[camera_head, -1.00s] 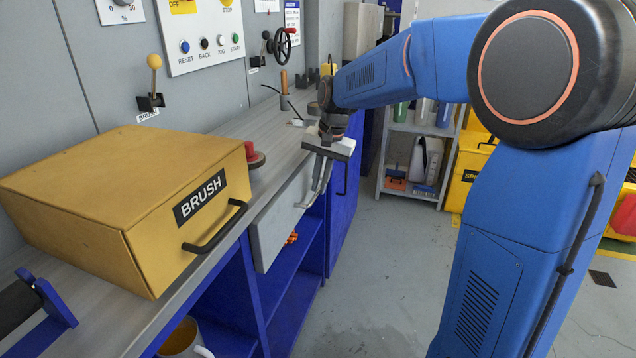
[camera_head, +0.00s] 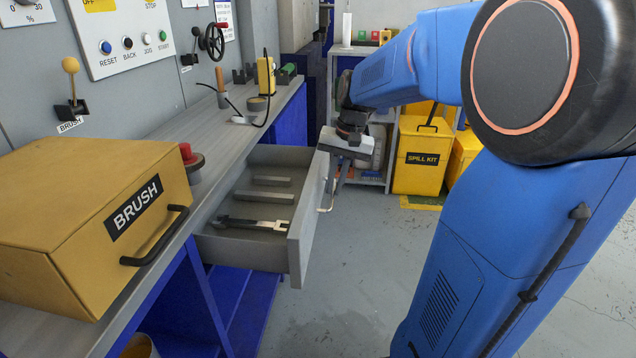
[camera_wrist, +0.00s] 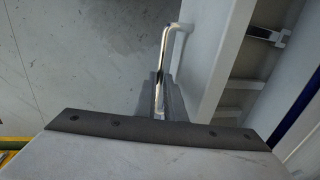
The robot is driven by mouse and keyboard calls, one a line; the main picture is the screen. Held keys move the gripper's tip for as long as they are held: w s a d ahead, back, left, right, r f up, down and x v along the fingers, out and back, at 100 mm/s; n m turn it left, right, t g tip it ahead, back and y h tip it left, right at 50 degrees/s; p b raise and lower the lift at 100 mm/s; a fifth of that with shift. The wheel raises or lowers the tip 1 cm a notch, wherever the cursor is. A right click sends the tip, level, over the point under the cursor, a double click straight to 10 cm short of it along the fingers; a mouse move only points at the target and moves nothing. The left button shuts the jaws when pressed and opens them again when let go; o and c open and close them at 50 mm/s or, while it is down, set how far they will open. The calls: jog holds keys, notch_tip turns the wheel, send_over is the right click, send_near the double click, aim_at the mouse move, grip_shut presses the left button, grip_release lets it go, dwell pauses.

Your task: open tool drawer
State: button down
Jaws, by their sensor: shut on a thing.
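The grey tool drawer (camera_head: 299,227) stands pulled well out from under the workbench in the head view. Inside it lie a tool with a dark and pale body (camera_head: 252,224) and grey dividers (camera_head: 272,181). Its metal bar handle (camera_head: 327,196) is on the front face. My gripper (camera_head: 341,178) is at the handle, just outside the drawer front. In the wrist view my gripper (camera_wrist: 161,100) is shut on the handle (camera_wrist: 166,55), with a finger on each side. The drawer front (camera_wrist: 205,55) is to its right there.
A yellow BRUSH box (camera_head: 80,215) sits on the bench top (camera_head: 185,140) at left. A red-topped round item (camera_head: 190,160) is beside it. A yellow spill kit bin (camera_head: 421,160) and a shelf unit stand behind my arm. Floor is clear in front of the drawer.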

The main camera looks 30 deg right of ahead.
jog(key=shift+s+d+r, duration=0.1)
jog(key=shift+s+d, duration=0.35)
jog(key=shift+d, duration=0.2)
jog(key=c, duration=1.8)
grip_release()
jog(key=shift+c, duration=0.2)
notch_tip(320, 180, up, 17)
jog(key=s+d, duration=0.2)
jog(key=shift+d, duration=0.3)
jog(key=s+a+f+n+t+h, duration=0.1)
jog(key=s+a+f+n, duration=0.2)
jog(key=s+a+f, duration=0.3)
jog(key=s+a+f+n+t, duration=0.2)
jog(key=s+a+f+n, duration=0.2)
jog(key=s+f, duration=0.9)
jog(key=a, duration=0.3)
jog(key=shift+s+a+t+h, duration=0.2)
jog(key=shift+a+t+h, duration=0.1)
jog(key=shift+h, duration=0.1)
